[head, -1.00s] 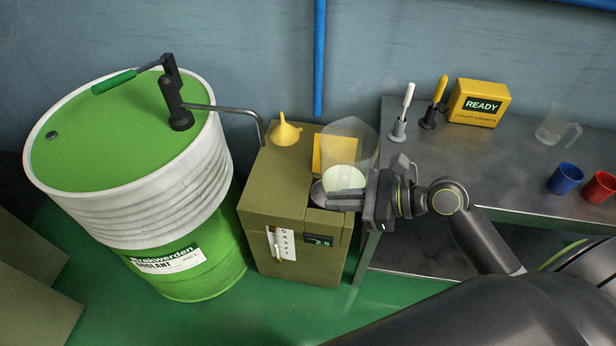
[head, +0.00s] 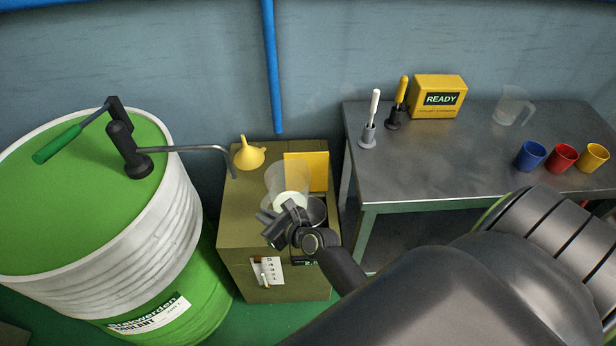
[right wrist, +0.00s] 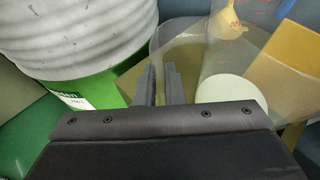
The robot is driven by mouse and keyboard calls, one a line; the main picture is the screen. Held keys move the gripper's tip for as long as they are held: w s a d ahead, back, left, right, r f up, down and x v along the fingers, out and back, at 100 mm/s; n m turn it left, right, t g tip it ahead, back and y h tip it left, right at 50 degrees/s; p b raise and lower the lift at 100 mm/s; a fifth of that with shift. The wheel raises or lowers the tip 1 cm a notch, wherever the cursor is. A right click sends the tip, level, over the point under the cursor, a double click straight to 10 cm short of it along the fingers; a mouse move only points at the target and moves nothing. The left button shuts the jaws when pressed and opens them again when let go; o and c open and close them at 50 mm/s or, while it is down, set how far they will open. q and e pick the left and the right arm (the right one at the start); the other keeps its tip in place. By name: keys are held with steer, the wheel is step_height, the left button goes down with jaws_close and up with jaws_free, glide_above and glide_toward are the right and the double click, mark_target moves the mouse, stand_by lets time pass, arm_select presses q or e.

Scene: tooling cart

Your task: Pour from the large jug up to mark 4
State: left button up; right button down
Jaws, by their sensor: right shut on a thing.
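The large jug (head: 284,177) is clear, with pale liquid (head: 289,202) inside. My right gripper (head: 272,226) is shut on it and holds it over the olive cabinet, left of the raised yellow flap (head: 318,171). I cannot tell how far the jug is tilted. In the right wrist view the fingers (right wrist: 165,82) are close together, with the jug's clear wall (right wrist: 215,55) and pale liquid (right wrist: 228,92) beyond them. A dark round opening (head: 317,209) shows beside the jug. The cabinet's white mark plate (head: 267,273) is too small to read. My left gripper is out of view.
A yellow funnel (head: 248,154) stands on the olive cabinet (head: 236,205).

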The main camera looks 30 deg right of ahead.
steer(key=s+a+f+m+h, duration=0.1)
steer(key=a+f, duration=0.5)
steer(key=shift+a+f+m+t+h, duration=0.2)
steer(key=shift+f+m+t+h, duration=0.1)
steer(key=shift+f+h, duration=0.1)
